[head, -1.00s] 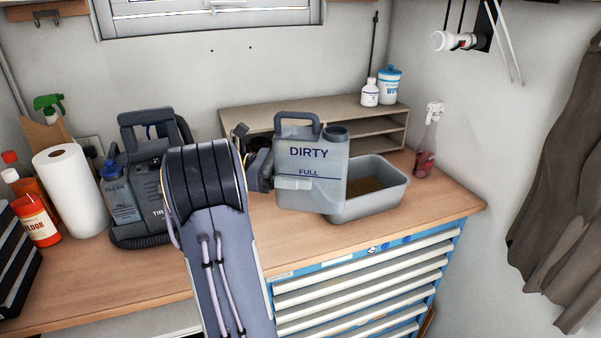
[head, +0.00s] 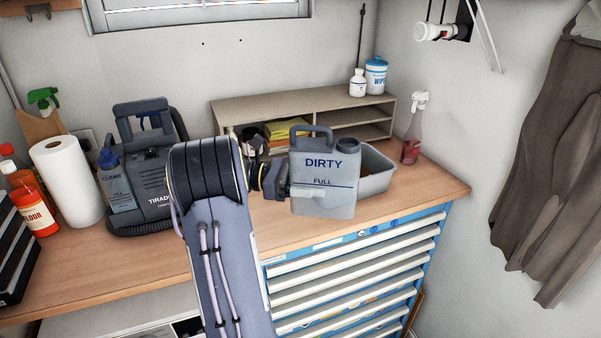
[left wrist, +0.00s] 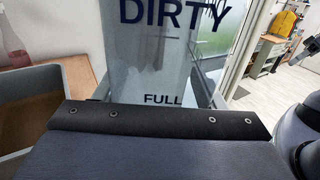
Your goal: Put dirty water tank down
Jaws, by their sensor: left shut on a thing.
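The dirty water tank (head: 325,172) is a grey translucent jug marked DIRTY and FULL, with a dark handle on top and a round dark neck. My left gripper (head: 300,192) is shut on its side and holds it roughly upright, in front of the grey tub on the worktop (head: 157,262). I cannot tell for sure whether its base touches the worktop. The tank's printed side also fills the middle of the left wrist view (left wrist: 170,60), right beyond the gripper. My right gripper is not in view.
The grey tub (head: 377,171) stands behind the tank at the right. A grey cleaning machine (head: 148,170) and a paper roll (head: 68,180) stand at the left. A wooden shelf (head: 300,104) is at the back and a spray bottle (head: 413,135) at the right. Drawers (head: 345,275) lie below.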

